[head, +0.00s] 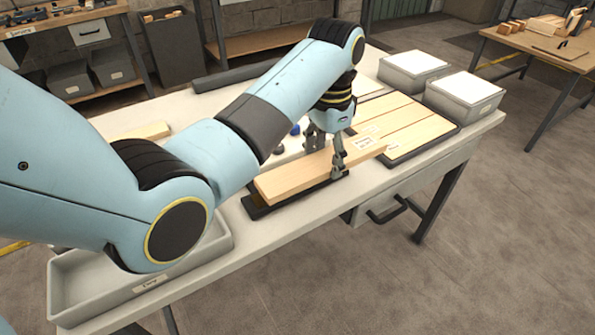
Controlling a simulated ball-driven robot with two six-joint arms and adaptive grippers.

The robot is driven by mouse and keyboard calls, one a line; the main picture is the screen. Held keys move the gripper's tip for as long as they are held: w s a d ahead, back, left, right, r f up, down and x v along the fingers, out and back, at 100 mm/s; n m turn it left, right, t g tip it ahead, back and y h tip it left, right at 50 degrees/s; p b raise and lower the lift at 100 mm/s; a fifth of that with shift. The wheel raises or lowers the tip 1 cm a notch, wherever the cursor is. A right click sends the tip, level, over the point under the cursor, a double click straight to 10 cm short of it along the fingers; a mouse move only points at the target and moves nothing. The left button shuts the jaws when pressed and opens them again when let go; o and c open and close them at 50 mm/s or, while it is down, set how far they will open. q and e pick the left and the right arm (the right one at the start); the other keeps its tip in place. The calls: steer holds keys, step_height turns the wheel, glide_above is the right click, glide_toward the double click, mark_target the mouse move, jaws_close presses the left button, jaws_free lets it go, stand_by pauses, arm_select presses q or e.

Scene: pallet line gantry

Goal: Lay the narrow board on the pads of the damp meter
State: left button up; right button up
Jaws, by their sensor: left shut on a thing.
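My left gripper (328,159) points down over the bench and is shut across a narrow, pale wooden board (292,178). One finger shows on the board's near side; the other is partly hidden behind it. The board lies lengthwise over a low black base (258,211), which looks like the damp meter. Its pads are hidden under the board. I cannot tell whether the board touches them or is just above. The board's right end, with a white label, reaches towards a black tray of boards. My right gripper is not in view.
The black tray (424,150) of wider boards is close to the right. Two grey bins with white tops (412,62) (467,85) stand at the back right. A grey labelled tray (75,300) is at the front left, partly behind my arm. Another board (150,131) lies further left.

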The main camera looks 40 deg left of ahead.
arm_select(q)
steer(key=a+f, duration=0.1)
steer(key=a, duration=0.1)
steer(key=a+f, duration=0.2)
steer(key=a, duration=0.1)
steer(key=shift+s+a+f, duration=0.1)
steer(key=shift+a+f, duration=0.05)
steer(key=shift+a, duration=0.2)
steer(key=shift+a+f, duration=0.4)
steer(key=shift+f, duration=1.9)
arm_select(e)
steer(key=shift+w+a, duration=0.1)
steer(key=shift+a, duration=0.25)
arm_select(q)
steer(key=o, duration=1.3)
steer(key=shift+f, duration=0.15)
steer(key=shift+c, duration=0.2)
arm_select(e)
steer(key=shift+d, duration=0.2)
